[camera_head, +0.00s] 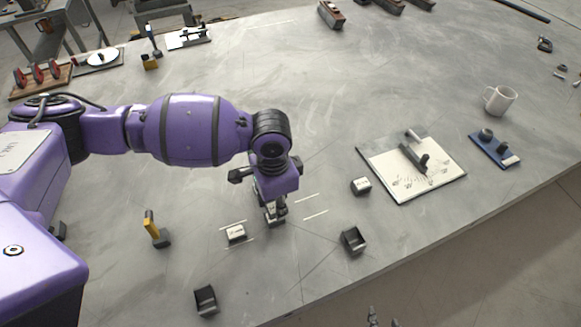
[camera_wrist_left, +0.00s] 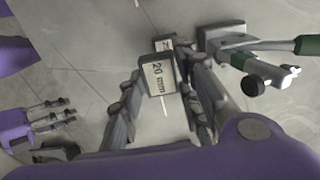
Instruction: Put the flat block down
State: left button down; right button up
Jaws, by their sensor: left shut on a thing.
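My left gripper (camera_head: 275,214) points down over the front part of the grey table. It also shows in the left wrist view (camera_wrist_left: 160,110), shut on a flat block (camera_wrist_left: 157,78) whose pale face reads "20 mm". In the head view the fingers largely hide this block. Whether it touches the table is hard to tell. A second pale block (camera_head: 236,232) lies on the table just left of the gripper, between thin white lines. Part of a labelled block (camera_wrist_left: 164,46) shows beyond the held one. Dark tips, apparently my right gripper (camera_head: 378,318), show at the bottom edge.
A small block (camera_head: 361,186) and an open dark holder (camera_head: 353,241) lie to the right. Another dark holder (camera_head: 205,301) and a yellow-handled tool (camera_head: 154,230) are to the left. A marked white board (camera_head: 438,181), a blue plate (camera_head: 490,156) and a mug (camera_head: 499,101) stand farther right.

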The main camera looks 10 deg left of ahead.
aim_at(274, 209)
pick_arm(q)
jog(key=shift+w+a+f, duration=0.2)
jog(key=shift+a+f, duration=0.1)
jog(key=shift+f, duration=0.1)
jog(key=shift+w+a+f, duration=0.15)
jog(key=shift+f, duration=0.8)
jog(key=shift+w+a+f, duration=0.1)
jog(key=shift+f, duration=0.8)
jog(key=shift+f, duration=0.15)
jog(key=c, duration=1.3)
grip_release()
notch_tip(274, 209, up, 12)
jog(key=shift+s+r, duration=0.1)
jog(key=shift+r, duration=0.05)
